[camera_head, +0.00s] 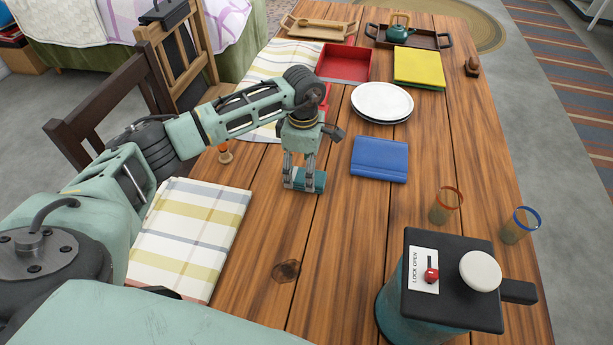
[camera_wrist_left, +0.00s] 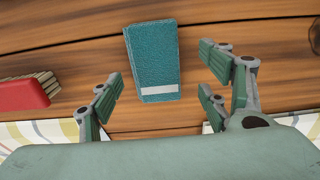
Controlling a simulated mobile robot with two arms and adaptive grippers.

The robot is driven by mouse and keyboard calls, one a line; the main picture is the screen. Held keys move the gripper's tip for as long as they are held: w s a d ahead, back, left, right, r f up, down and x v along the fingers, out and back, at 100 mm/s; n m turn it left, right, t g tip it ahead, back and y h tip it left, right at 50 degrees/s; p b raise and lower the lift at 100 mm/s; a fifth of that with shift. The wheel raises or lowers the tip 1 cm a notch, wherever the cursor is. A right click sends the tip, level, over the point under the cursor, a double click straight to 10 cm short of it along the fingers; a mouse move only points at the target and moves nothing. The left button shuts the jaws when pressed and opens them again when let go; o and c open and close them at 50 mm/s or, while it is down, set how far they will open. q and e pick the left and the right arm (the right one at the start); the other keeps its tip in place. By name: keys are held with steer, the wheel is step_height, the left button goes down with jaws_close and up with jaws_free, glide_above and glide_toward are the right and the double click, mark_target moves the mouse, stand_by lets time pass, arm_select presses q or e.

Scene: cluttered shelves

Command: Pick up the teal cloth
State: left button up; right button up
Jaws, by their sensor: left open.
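The teal cloth (camera_wrist_left: 152,60) is a folded rectangle with a pale strip at one end, lying on the wooden table. In the head view the teal cloth (camera_head: 319,182) shows partly beneath my left gripper (camera_head: 303,178), which points down at it. In the left wrist view my left gripper (camera_wrist_left: 163,92) is open, with its fingers apart on either side of the cloth's near end. The fingers do not appear to touch the cloth. My right gripper is not in view.
A blue folded item (camera_head: 379,159) lies right of the gripper, with white plates (camera_head: 382,101) beyond. A red tray (camera_head: 343,65) stands farther back. A striped cloth (camera_head: 190,235) lies at the near left. A large teal jug (camera_head: 395,305) and two glasses (camera_head: 446,206) stand at the near right.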

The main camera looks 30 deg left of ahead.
arm_select(q)
step_height(320, 180, down, 3)
steer(key=shift+w+d+r, duration=0.1)
steer(key=shift+w, duration=0.05)
steer(key=c, duration=1.2)
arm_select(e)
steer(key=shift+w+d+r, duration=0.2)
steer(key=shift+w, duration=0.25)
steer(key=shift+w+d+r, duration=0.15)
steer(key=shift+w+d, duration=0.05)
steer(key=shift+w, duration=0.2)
